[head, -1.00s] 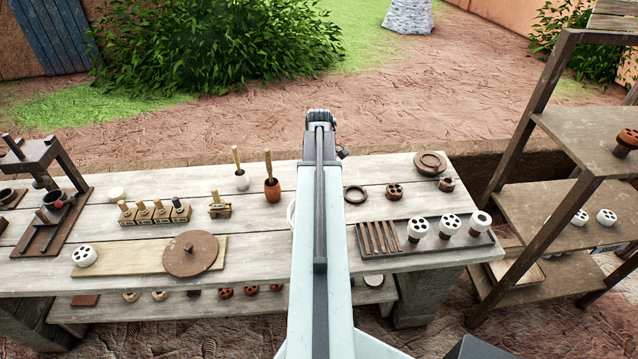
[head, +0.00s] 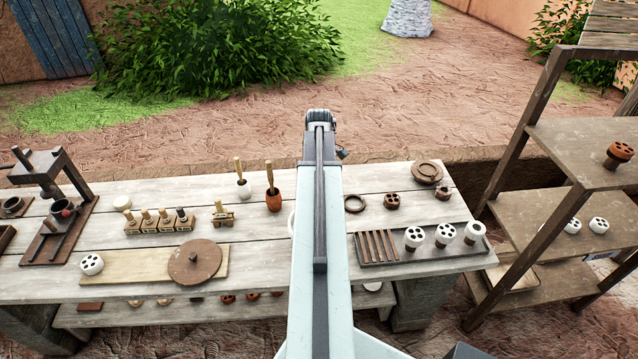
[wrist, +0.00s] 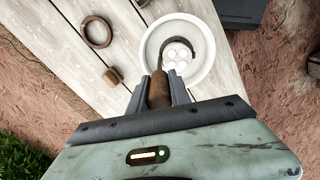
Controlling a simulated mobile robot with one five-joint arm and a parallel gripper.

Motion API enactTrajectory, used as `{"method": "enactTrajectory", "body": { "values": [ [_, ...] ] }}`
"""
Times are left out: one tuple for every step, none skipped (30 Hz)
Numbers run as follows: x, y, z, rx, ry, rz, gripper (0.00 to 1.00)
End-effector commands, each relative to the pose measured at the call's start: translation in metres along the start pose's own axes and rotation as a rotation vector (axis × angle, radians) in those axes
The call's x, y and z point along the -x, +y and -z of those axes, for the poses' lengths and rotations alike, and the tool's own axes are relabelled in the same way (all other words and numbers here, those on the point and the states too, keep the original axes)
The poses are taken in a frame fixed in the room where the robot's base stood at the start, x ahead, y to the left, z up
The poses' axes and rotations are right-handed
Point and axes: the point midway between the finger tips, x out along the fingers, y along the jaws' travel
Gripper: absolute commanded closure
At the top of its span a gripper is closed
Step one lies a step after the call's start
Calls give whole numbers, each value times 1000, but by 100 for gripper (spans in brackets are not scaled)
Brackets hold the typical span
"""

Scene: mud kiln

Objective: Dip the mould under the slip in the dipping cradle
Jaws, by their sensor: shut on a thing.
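In the wrist view my gripper (wrist: 163,84) is shut on a brown, rounded piece (wrist: 159,96), which stands between the two fingers. Just beyond the fingertips is a wide white round basin (wrist: 207,63). A white disc with several pale round spots (wrist: 178,52) shows inside its rim, with a dark curved edge around it. I cannot tell whether the brown piece joins this disc, nor how deep the disc sits. In the head view my arm hides the gripper and most of the basin; only a sliver of white rim (head: 291,222) shows.
A dark tray (head: 384,262) holds sticks and white holed pieces. A brown disc (head: 195,262) lies on a board at left. A wooden shelf (head: 563,213) stands at right.

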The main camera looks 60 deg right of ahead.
Motion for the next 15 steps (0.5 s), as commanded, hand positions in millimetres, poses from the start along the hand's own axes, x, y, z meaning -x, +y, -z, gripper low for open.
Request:
{"method": "enactTrajectory", "body": {
  "values": [
    [6, 0, 0, 0, 0, 0, 100],
    [8, 0, 0, 0, 0, 0, 100],
    [10, 0, 0, 0, 0, 0, 100],
    [12, 0, 0, 0, 0, 0, 100],
    [13, 0, 0, 0, 0, 0, 100],
    [16, 0, 0, 0, 0, 0, 100],
    [17, 0, 0, 0, 0, 0, 100],
    [19, 0, 0, 0, 0, 0, 100],
    [21, 0, 0, 0, 0, 0, 100],
    [23, 0, 0, 0, 0, 0, 100],
    [24, 0, 0, 0, 0, 0, 100],
    [27, 0, 0, 0, 0, 0, 100],
    [28, 0, 0, 0, 0, 0, 100],
    [30, 0, 0, 0, 0, 0, 100],
    [32, 0, 0, 0, 0, 0, 100]
  ]
}}
